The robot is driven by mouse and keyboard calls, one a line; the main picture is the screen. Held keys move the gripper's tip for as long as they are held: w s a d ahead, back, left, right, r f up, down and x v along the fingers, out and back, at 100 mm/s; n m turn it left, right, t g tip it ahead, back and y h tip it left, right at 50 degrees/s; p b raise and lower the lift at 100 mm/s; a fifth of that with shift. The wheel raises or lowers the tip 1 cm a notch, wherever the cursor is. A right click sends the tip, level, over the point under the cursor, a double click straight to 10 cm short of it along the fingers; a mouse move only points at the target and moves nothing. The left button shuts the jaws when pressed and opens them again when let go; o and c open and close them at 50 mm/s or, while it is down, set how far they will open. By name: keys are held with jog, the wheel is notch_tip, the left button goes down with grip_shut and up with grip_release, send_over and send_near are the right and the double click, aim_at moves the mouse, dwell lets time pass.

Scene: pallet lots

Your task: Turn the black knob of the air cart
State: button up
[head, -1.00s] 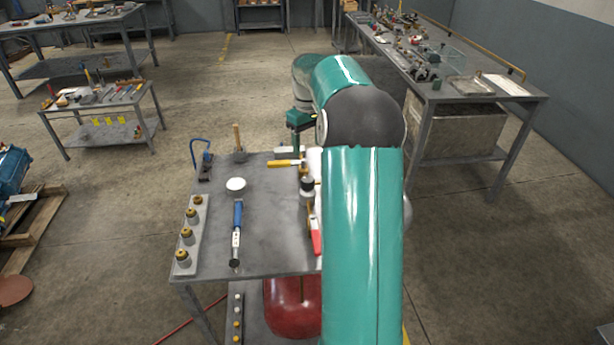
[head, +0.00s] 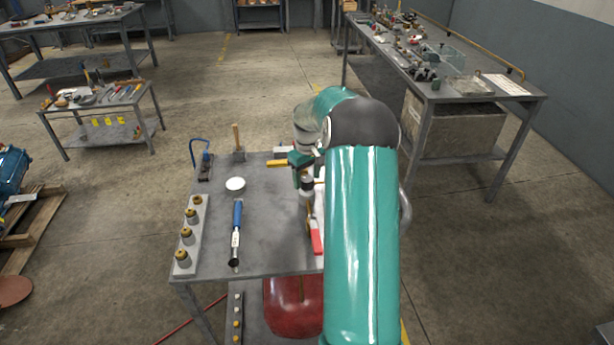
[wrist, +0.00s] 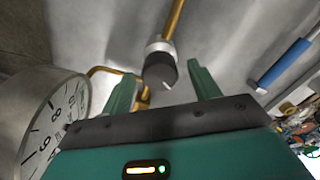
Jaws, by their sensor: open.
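The black knob (wrist: 158,71) of the air cart shows in the wrist view, on a pale metal collar at the end of a brass pipe. My gripper (wrist: 162,80) is open, with one green finger to each side of the knob in the picture. I cannot tell how deep the knob lies between the fingers, and no contact is clear. In the head view my gripper (head: 303,166) is over the right part of the cart top (head: 268,225), and the knob is largely hidden there. A red-handled lever (head: 315,238) lies just in front.
A round dial gauge (wrist: 48,115) stands close on the left in the wrist view. A blue-handled tool (head: 237,215), a white round piece (head: 235,184) and a strip of brass fittings (head: 188,235) occupy the cart's left side. A red tank (head: 292,305) is below.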

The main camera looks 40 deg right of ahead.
aim_at(307, 179)
jog(key=c, duration=1)
jog(key=shift+o, duration=0.2)
jog(key=shift+m, duration=2.2)
jog(key=o, duration=1)
jog(key=shift+c, duration=0.2)
notch_tip(307, 179, up, 14)
